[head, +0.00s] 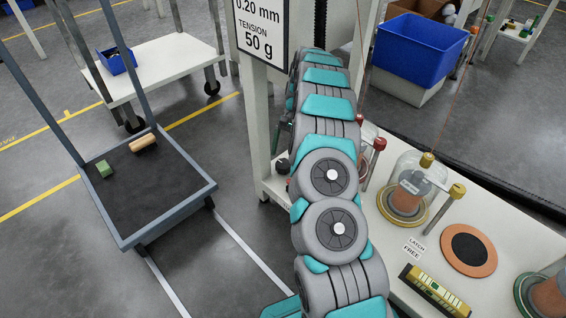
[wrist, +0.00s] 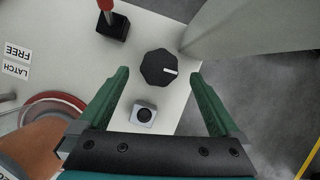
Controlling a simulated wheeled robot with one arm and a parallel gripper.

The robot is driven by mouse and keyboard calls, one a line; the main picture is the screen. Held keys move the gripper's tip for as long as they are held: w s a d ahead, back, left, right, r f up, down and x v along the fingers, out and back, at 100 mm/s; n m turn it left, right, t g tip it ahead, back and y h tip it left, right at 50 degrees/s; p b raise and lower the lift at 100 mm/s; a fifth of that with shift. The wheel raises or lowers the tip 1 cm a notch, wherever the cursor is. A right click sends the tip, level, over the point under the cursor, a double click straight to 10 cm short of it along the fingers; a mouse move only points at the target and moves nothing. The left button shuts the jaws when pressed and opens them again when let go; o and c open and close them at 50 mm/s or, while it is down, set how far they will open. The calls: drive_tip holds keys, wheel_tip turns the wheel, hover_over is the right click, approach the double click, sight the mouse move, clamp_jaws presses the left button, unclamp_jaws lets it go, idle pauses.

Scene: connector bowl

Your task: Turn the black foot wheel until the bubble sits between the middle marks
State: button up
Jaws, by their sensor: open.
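A black faceted knob (wrist: 159,70) with a white pointer line lies on the white table top in the wrist view; it looks like the black foot wheel. My gripper (wrist: 158,79) is open, its two green fingers spread with the tips to the left and right of the knob. I cannot tell how high the tips are above it; nothing is held.
A small white block with a black button (wrist: 143,115) sits between the fingers, near my palm. A red-handled lever (wrist: 107,18) on a black base stands to the upper left. A grey panel (wrist: 245,28) rises at the upper right. Glass domes (head: 409,190) stand on the bench.

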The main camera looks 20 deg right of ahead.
sight(283, 163)
drive_tip(key=shift+x, duration=1.9)
drive_tip(key=shift+s, duration=0.1)
drive_tip(key=c, duration=1.4)
